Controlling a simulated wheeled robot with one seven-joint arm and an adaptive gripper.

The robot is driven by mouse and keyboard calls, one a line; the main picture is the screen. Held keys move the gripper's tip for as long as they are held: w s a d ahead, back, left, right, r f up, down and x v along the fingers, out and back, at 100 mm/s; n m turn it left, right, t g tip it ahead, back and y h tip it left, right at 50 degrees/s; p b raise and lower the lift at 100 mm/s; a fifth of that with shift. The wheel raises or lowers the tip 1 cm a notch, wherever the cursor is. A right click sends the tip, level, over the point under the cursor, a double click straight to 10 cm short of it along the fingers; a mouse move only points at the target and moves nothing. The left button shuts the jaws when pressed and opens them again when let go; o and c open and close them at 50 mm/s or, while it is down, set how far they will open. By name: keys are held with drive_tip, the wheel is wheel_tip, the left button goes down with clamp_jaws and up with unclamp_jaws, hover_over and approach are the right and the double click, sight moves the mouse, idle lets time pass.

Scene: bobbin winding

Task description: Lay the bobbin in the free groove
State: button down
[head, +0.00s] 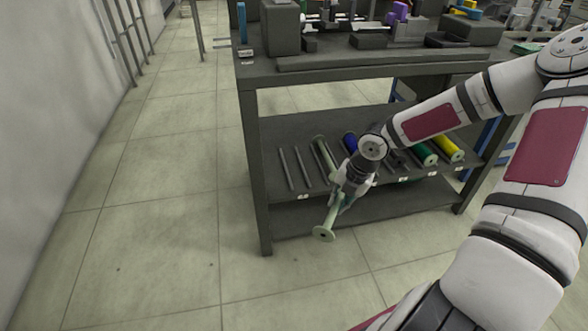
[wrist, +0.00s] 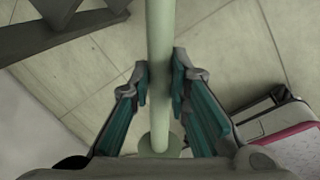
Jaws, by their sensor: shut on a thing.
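My gripper (head: 343,198) is shut on a pale green bobbin (head: 323,234), held in front of the rack shelf's front edge, out over the floor. In the wrist view the bobbin's shaft (wrist: 160,60) runs lengthwise between the teal finger pads of the gripper (wrist: 160,85), with a round flange at the lower end. The sloped lower shelf (head: 272,150) carries thin parallel rails (head: 286,168) at its left, with no bobbin between them. Another pale bobbin (head: 322,150) lies just right of these rails. My wrist hides part of the shelf's middle.
A blue bobbin (head: 350,142), a green bobbin (head: 425,154) and a yellow bobbin (head: 448,148) lie farther right on the shelf. The dark bench top (head: 350,65) overhangs the shelf. A rack leg (head: 257,190) stands at the left. The floor (head: 150,200) left and in front is clear.

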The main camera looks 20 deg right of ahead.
drive_tip(key=d+n, duration=0.1)
drive_tip(key=n, duration=0.1)
drive_tip(key=d+f+n+g, duration=0.1)
drive_tip(key=d+n, duration=0.1)
drive_tip(key=n, duration=0.1)
drive_tip(key=d+f+n+y, duration=0.1)
drive_tip(key=n, duration=0.1)
drive_tip(key=shift+s+d+f+n+g, duration=0.1)
drive_tip(key=shift+s+d+n+g, duration=0.1)
drive_tip(key=shift+s+n+g, duration=0.1)
drive_tip(key=shift+w, duration=0.1)
